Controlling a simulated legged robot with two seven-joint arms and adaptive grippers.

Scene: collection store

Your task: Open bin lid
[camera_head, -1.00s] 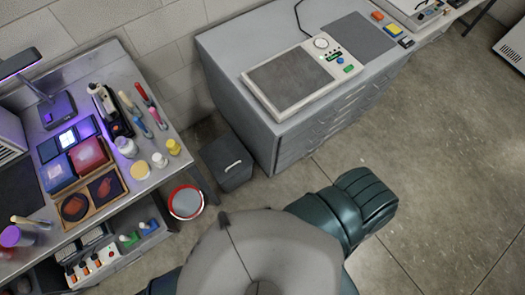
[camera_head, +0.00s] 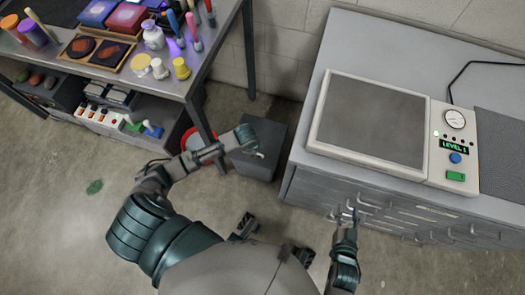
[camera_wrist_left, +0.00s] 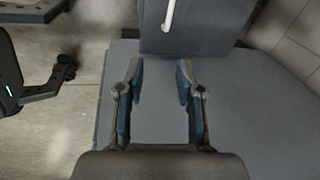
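The bin (camera_head: 280,133) is a dark grey box on the floor between the desk and the drawer cabinet. Its flat lid looks closed. A pale bar handle (camera_wrist_left: 168,15) shows on its dark face at the top of the left wrist view. My left arm reaches over the bin in the head view, and its hand covers part of the lid. My left gripper (camera_wrist_left: 160,68) is open and empty, its fingers apart, with the handle beyond the fingertips and not touched. My right gripper (camera_head: 346,214) is open and empty in front of the cabinet drawers.
The drawer cabinet (camera_head: 310,180) stands right of the bin, with a panel device (camera_head: 435,110) on top. The cluttered desk (camera_head: 205,55) stands left, its leg close to the bin. A red-rimmed bucket (camera_head: 190,136) is partly hidden behind my left arm. Floor in front is clear.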

